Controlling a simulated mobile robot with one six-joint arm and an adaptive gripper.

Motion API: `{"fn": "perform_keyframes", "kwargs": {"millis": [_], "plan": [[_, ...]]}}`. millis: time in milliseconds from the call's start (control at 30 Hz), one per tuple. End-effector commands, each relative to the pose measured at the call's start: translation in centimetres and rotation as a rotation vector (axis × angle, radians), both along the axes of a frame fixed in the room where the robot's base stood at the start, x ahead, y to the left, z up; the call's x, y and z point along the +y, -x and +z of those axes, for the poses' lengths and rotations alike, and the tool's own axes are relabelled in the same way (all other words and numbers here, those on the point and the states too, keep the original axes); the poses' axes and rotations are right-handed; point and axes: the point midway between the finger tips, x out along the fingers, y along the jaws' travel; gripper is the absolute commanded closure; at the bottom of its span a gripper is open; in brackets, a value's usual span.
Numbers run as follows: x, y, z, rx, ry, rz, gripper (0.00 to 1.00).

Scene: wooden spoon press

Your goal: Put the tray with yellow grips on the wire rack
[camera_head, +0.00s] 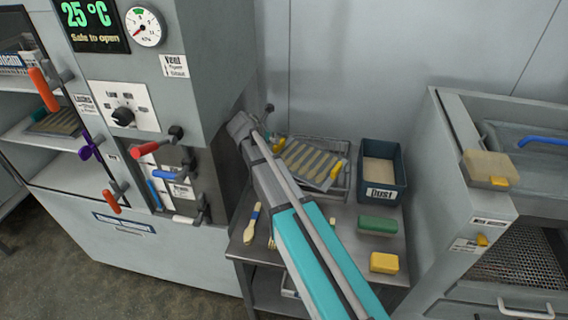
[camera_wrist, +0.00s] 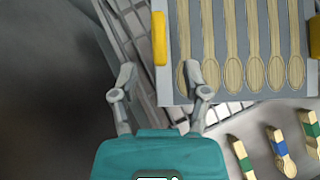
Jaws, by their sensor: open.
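The tray with yellow grips (camera_head: 312,163) holds a row of wooden spoons and lies over the wire rack (camera_head: 342,188) on the metal table. In the wrist view the tray (camera_wrist: 205,30) is turned relative to the rack (camera_wrist: 240,113), and the rack's bars show past its left and near edges. Whether the tray rests flat is hard to tell. Its left yellow grip (camera_wrist: 160,38) is just beyond my gripper (camera_wrist: 160,76). My gripper is open with nothing between its fingers. The right finger overlaps the tray's near left corner in the picture. My arm hides part of the table in the head view.
A dark bin labelled Dust (camera_head: 382,172) stands right of the rack. A green block (camera_head: 377,225) and a yellow block (camera_head: 384,263) lie nearer. Banded wooden spoons (camera_wrist: 278,150) lie beside the rack. The press cabinet (camera_head: 140,210) with coloured handles is at left, another cabinet (camera_head: 450,170) at right.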

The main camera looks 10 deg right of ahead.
Motion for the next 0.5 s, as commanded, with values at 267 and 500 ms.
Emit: {"fn": "perform_keyframes", "kwargs": {"millis": [267, 500], "plan": [[-1.3, 2.6, -0.8, -0.048, -0.131, -0.163, 0.40], [-3.2, 7.3, -2.2, -0.134, -0.362, -0.493, 0.40]]}}
